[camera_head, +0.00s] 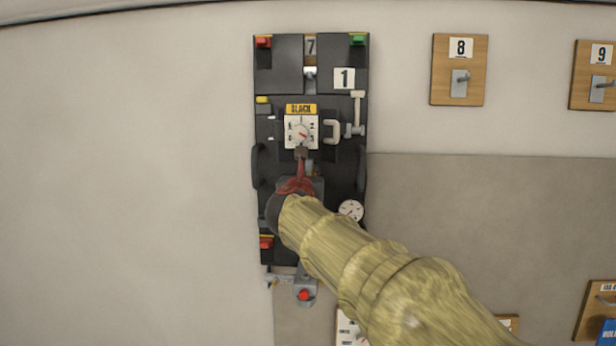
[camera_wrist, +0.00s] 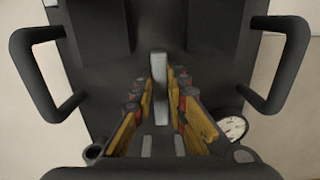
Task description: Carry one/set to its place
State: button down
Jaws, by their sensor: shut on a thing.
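The set (camera_head: 280,75) is a tall black panel, upright, marked with a white "1" tag. It has red, green and yellow parts, a dial (camera_head: 301,132) under a "BLACK" label and a round gauge (camera_head: 350,210). In the wrist view, the set's black body (camera_wrist: 220,75) with two side handles fills the middle. My gripper (camera_head: 300,178) is at the set's middle, below the dial. In the wrist view, my gripper's fingers (camera_wrist: 160,82) are shut on a grey upright bar (camera_wrist: 160,65) of the set. A "7" plate (camera_head: 310,46) shows through the gap at the set's top; whether the set hangs there I cannot tell.
Wooden hook plates "8" (camera_head: 460,69) and "9" (camera_head: 594,75) are on the wall to the right, with no set on them. More plates show at the lower right, near a blue item (camera_head: 607,334). The wall (camera_head: 120,170) left of the set is bare.

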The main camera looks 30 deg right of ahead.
jog(key=shift+s+r, duration=0.1)
jog(key=shift+r, duration=0.3)
